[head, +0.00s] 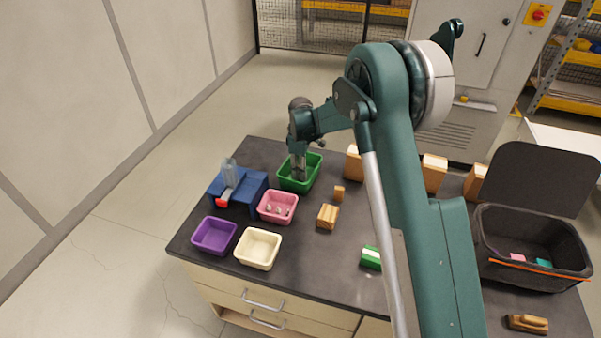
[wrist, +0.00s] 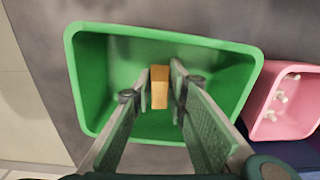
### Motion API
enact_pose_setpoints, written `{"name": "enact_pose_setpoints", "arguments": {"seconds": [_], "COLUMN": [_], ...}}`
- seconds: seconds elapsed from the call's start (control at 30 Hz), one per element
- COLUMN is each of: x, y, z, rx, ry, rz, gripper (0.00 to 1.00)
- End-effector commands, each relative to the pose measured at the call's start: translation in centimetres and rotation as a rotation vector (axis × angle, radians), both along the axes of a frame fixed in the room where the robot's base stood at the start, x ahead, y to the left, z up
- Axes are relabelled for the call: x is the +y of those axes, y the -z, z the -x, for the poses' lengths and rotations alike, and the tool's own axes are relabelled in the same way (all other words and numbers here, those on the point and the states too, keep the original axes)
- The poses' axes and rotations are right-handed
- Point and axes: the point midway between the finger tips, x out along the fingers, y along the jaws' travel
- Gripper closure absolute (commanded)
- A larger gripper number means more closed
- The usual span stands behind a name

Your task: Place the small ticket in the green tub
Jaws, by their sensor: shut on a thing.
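The green tub (head: 312,180) stands at the back left of the dark bench, and it fills much of the wrist view (wrist: 228,57). My gripper (head: 298,177) points down over the tub, its fingertips within the tub's outline. In the wrist view my gripper (wrist: 160,82) is shut on a small tan-orange, block-like piece (wrist: 159,90), which I take to be the small ticket. The piece is between the fingertips, over the tub's floor. I cannot tell whether it touches the floor. In the head view the fingers hide it.
A pink tub (head: 278,208) with small white pieces is close to the green tub. Purple (head: 214,236) and cream (head: 258,249) tubs stand in front. A blue stand (head: 238,190) is to the left. Wooden blocks (head: 327,217) and a black bin (head: 533,240) are to the right.

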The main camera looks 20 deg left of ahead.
Motion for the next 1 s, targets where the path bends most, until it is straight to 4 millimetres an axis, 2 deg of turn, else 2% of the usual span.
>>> {"name": "enact_pose_setpoints", "arguments": {"seconds": [0.4,0.43,0.53,1.0], "x": [0.00,0.00,-0.01,-0.01], "y": [0.37,0.33,0.28,-0.06], "z": [0.01,0.01,0.01,0.00], "rx": [0.000,0.000,0.000,0.000], "ry": [0.000,0.000,0.000,0.000], "rz": [0.000,0.000,0.000,0.000], "gripper": [0.91,0.81,0.69,0.69]}}
